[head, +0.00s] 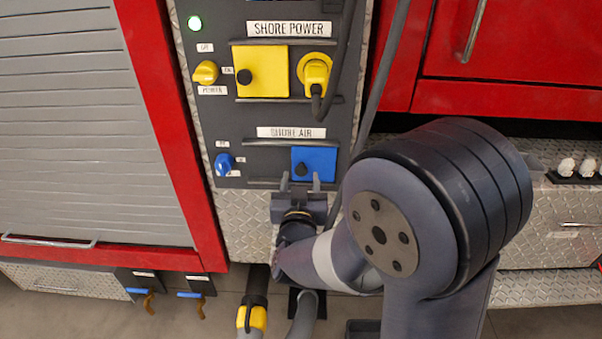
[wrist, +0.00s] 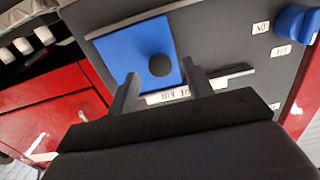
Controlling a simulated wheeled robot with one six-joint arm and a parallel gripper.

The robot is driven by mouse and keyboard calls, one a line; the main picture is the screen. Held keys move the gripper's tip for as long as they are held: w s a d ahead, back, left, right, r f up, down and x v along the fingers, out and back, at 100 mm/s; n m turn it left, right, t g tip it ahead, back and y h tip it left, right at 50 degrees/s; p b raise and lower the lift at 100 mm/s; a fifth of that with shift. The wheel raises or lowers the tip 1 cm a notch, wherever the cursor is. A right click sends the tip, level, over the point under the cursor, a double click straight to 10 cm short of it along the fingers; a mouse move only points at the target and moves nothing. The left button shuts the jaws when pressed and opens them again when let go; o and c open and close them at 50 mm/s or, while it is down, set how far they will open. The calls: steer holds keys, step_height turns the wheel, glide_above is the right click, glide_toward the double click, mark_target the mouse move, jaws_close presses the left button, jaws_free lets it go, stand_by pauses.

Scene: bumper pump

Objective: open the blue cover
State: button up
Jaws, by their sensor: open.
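The blue cover (head: 320,161) is a flat square plate with a dark round knob (head: 301,169) on its left part, on the grey panel under the SHORE AIR label (head: 291,132). My gripper (head: 299,182) is just below the cover, its two fingers pointing up towards the knob. In the wrist view the blue cover (wrist: 133,52) lies beyond the fingers and the knob (wrist: 160,65) shows between the fingertips. The fingers are apart with nothing between them. Whether they touch the cover cannot be told.
A blue rotary switch (head: 224,164) is left of the cover. Above are a yellow cover (head: 261,72), a yellow knob (head: 205,73) and a yellow plug (head: 315,72) with a black cable. Thin rails (head: 290,142) run along the panel.

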steer(key=shift+w, duration=1.2)
steer(key=shift+c, duration=0.5)
jaws_close()
